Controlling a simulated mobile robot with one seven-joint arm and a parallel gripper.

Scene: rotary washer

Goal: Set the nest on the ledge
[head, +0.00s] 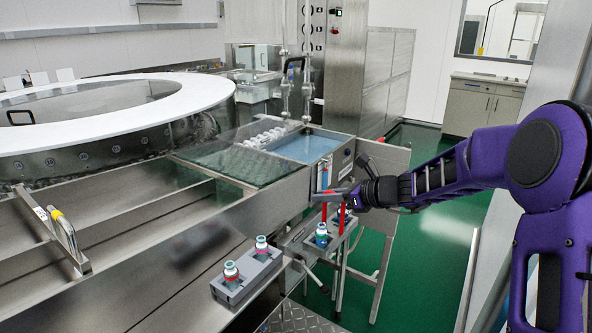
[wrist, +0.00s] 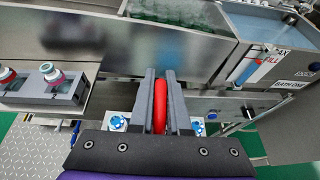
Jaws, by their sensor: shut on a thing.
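My gripper (head: 335,195) is shut on the red upright handle (wrist: 160,107) of a grey nest (head: 333,246). The nest carries blue-and-white vials; one (head: 321,236) shows clearly in the head view. In the wrist view a blue vial top shows on each side of my fingers, at left (wrist: 117,123) and right (wrist: 198,128). The nest looks roughly level, to the right of the steel ledge (head: 205,310); whether it touches anything below is unclear. My gripper and wrist hide part of it.
Another grey nest (head: 247,276) with a red-ringed and a pink-capped vial stands on the ledge; it also shows in the wrist view (wrist: 45,95). A blue bath (head: 305,147) and steel panels lie behind my gripper. Green floor (head: 440,240) is open at right.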

